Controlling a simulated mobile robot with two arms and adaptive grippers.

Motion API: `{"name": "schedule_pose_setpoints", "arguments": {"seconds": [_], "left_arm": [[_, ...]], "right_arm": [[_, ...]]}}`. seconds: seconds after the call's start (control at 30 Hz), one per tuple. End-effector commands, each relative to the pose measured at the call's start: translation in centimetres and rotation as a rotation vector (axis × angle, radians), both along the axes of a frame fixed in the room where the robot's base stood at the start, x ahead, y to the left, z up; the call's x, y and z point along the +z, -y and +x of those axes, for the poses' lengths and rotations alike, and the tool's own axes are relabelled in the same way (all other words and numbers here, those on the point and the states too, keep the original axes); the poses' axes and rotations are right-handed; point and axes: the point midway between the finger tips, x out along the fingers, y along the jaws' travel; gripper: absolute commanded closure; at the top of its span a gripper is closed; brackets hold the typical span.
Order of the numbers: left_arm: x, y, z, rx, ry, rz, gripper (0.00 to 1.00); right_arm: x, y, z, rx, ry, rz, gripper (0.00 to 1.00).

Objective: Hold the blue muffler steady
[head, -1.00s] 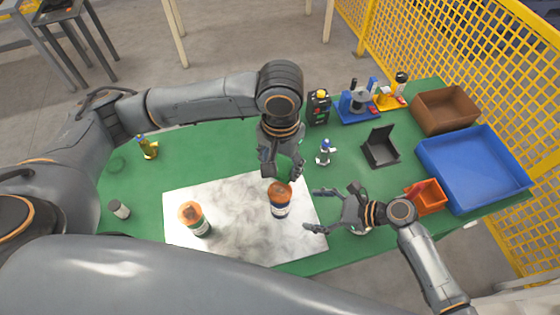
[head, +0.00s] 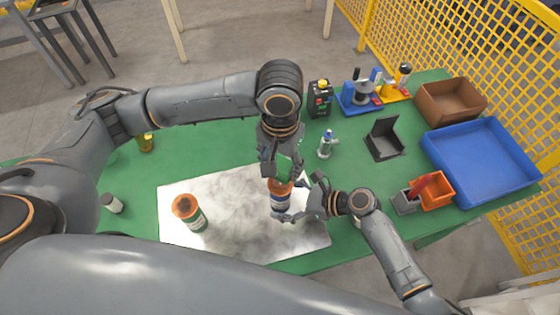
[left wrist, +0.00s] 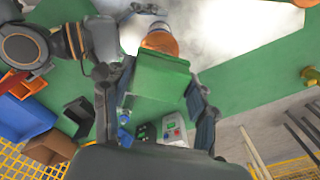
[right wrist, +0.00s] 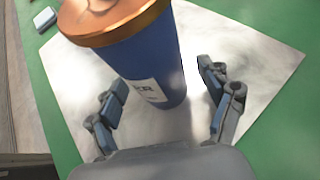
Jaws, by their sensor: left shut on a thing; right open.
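The blue muffler (head: 279,201), a blue canister with an orange top and white label, stands on the pale marbled sheet. It is large in the right wrist view (right wrist: 152,62), and its orange top shows in the left wrist view (left wrist: 160,42). My right gripper (head: 296,201) is open at its right side; in the right wrist view its fingers (right wrist: 165,96) spread around the lower body, and contact cannot be told. My left gripper (head: 281,170) is just above the top, shut on a green block (left wrist: 158,80) that the head view mostly hides.
Another orange-topped canister (head: 188,212) stands left on the sheet (head: 235,225). A small blue-and-white bottle (head: 326,145), a black open box (head: 384,140), an orange bin (head: 437,190), a blue tray (head: 480,165) and a brown box (head: 450,100) occupy the right side. Green table at left is mostly clear.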

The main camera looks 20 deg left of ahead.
Motion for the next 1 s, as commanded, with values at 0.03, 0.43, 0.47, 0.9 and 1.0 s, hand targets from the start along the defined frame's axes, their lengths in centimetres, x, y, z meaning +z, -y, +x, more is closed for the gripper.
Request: {"name": "schedule_pose_setpoints", "arguments": {"seconds": [0.03, 0.43, 0.47, 0.9, 1.0], "left_arm": [[-0.01, 0.00, 0.01, 0.000, 0.000, 0.000, 0.67], [0.00, 0.00, 0.00, 0.000, 0.000, 0.000, 0.67], [0.00, 0.00, 0.00, 0.000, 0.000, 0.000, 0.67], [-0.01, 0.00, 0.00, 0.000, 0.000, 0.000, 0.67], [-0.01, 0.00, 0.00, 0.000, 0.000, 0.000, 0.67]], "right_arm": [[-0.04, -0.07, 0.01, 0.000, 0.000, 0.000, 0.20], [-0.02, -0.07, -0.01, 0.000, 0.000, 0.000, 0.57], [-0.02, -0.07, -0.01, 0.000, 0.000, 0.000, 0.63], [-0.05, -0.04, -0.01, 0.000, 0.000, -0.001, 0.66], [-0.06, -0.04, -0.02, 0.000, 0.000, -0.001, 0.66]]}}
